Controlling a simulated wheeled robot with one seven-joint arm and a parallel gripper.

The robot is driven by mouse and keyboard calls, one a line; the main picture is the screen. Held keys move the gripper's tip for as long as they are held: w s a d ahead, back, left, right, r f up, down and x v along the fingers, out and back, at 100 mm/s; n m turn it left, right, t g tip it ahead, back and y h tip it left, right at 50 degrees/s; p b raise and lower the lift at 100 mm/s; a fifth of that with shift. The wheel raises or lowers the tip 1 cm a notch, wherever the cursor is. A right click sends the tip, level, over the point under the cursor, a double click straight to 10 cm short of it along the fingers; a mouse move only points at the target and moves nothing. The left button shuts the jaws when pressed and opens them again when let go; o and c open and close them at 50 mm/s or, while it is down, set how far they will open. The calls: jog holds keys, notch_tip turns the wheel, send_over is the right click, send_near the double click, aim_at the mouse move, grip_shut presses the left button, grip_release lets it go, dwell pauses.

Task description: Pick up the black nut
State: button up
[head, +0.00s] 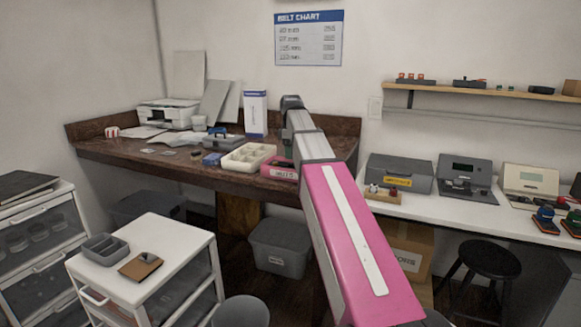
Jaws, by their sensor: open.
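I cannot make out a black nut for certain. A small dark grey piece (148,257) lies on a brown pad (137,270) on top of the white drawer cart (180,240) at the lower left; it is too small to identify. My arm crosses the middle of the head view, from the lower right up to a dark joint over the brown workbench. My gripper itself does not show.
A grey divided tray (105,249) sits beside the pad. The brown workbench (190,172) holds a printer (168,114), a cream compartment tray (248,157) and small boxes. A black stool (488,258) and grey bin (280,247) stand on the floor.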

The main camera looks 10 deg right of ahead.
aim_at(291, 165)
jog(key=f, duration=0.4)
jog(key=shift+w+d+f, duration=0.15)
jog(key=shift+w, duration=0.05)
grip_shut()
